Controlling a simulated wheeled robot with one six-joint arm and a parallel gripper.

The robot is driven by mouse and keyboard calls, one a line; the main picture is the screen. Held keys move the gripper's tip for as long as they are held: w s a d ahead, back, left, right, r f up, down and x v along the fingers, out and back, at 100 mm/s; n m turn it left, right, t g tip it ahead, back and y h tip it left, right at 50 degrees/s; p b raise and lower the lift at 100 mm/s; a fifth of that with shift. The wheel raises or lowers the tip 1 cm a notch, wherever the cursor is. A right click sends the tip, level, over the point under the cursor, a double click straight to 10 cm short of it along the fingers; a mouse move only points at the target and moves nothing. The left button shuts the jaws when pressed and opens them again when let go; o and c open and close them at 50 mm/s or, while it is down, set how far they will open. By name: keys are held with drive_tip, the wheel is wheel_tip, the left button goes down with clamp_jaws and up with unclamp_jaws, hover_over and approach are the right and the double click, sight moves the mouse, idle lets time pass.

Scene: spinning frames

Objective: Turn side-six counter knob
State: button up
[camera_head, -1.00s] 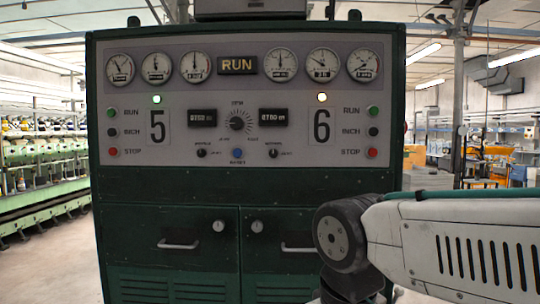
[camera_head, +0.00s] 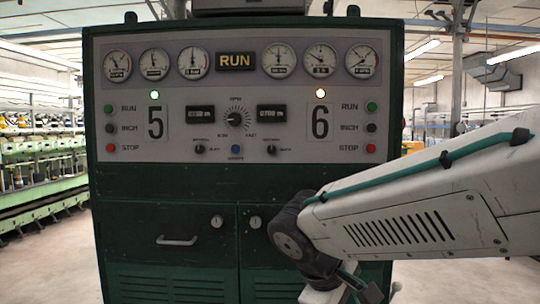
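The side-six counter knob (camera_head: 271,149) is a small dark knob on the grey panel, below the right-hand digital display (camera_head: 271,113) and left of the large "6" plate (camera_head: 320,123). It is unobstructed, but its exact pointer angle is too small to read. My arm comes in from the right, with its dark joint in front of the lower green doors, below and slightly right of the knob. Parts of my arm below that joint run off the bottom edge. My gripper's fingertips are not visible.
A matching small knob (camera_head: 200,149), a blue button (camera_head: 235,150) and a large central dial (camera_head: 235,119) sit close by. Green, black and red buttons line both sides. The lit RUN sign (camera_head: 236,61) is above. A door handle (camera_head: 177,240) protrudes at lower left.

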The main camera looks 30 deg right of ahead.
drive_tip(key=w+d+r+n+t+h, duration=0.1)
drive_tip(key=w+d+r+n+h, duration=0.25)
drive_tip(key=w+d, duration=0.2)
drive_tip(key=n+t+h, duration=0.5)
drive_tip(key=n+t, duration=1.2)
drive_tip(key=n, duration=0.3)
approach(271, 151)
drive_tip(key=x, duration=0.8)
drive_tip(key=shift+w+d, duration=0.1)
drive_tip(key=shift+w, duration=0.1)
drive_tip(key=shift+c, duration=0.4)
drive_tip(key=shift+m, duration=0.25)
clamp_jaws()
